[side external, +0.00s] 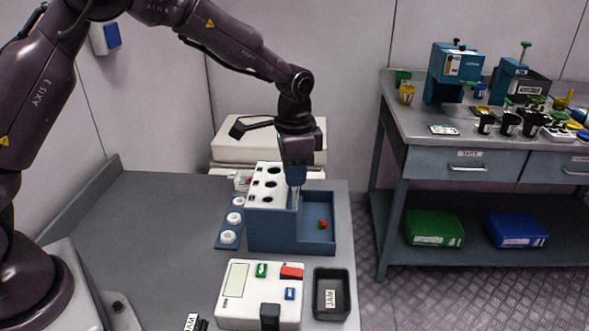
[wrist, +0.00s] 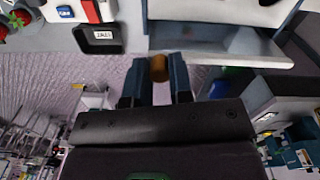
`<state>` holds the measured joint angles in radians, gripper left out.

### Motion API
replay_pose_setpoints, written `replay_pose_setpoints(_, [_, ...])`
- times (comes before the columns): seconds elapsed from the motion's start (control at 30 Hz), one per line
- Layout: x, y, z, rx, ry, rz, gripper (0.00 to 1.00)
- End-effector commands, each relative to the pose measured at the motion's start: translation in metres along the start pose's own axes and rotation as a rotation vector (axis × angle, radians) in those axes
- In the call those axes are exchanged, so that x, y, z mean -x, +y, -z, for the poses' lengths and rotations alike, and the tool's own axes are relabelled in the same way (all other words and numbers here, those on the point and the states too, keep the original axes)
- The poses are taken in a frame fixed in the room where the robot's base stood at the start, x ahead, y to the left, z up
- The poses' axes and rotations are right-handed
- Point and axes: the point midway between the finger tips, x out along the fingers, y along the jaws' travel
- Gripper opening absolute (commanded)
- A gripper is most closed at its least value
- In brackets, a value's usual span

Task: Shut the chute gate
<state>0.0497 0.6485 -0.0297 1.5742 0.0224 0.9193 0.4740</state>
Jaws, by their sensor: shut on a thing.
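The blue chute unit (side external: 270,238) stands on the grey bench, with a white sloped top (side external: 266,185) holding several dark round holes and an open bin on its right. My gripper (side external: 295,190) points down at the inner wall between the sloped top and the bin. In the wrist view my gripper (wrist: 157,72) is shut on a small brown-orange rounded thing (wrist: 159,68), which may be the gate's knob. The gate plate is not clearly visible, so I cannot tell its position. A red berry with some green (side external: 322,224) lies in the bin.
A white button panel (side external: 255,308) and a black JAM tray (side external: 332,310) stand in front of the unit. A strip with white cups (side external: 230,222) is to its left. The bench's left part is clear. A second bench (side external: 450,135) with tools stands at right.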

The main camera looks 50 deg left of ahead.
Motion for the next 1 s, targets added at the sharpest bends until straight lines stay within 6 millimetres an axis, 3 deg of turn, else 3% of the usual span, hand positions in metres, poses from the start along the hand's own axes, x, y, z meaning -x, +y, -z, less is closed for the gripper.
replay_pose_setpoints(0.3, [-0.05,0.0,0.0,0.0,-0.001,0.0,0.0])
replay_pose_setpoints(0.6, [-0.055,0.0,0.0,0.0,0.0,0.0,0.0])
replay_pose_setpoints(0.63, [-0.055,0.0,0.0,0.0,-0.001,0.0,0.23])
replay_pose_setpoints(0.73, [-0.055,0.0,-0.001,0.0,-0.002,-0.001,0.46])
replay_pose_setpoints(1.0, [-0.053,0.001,-0.001,-0.001,-0.004,-0.002,0.46])
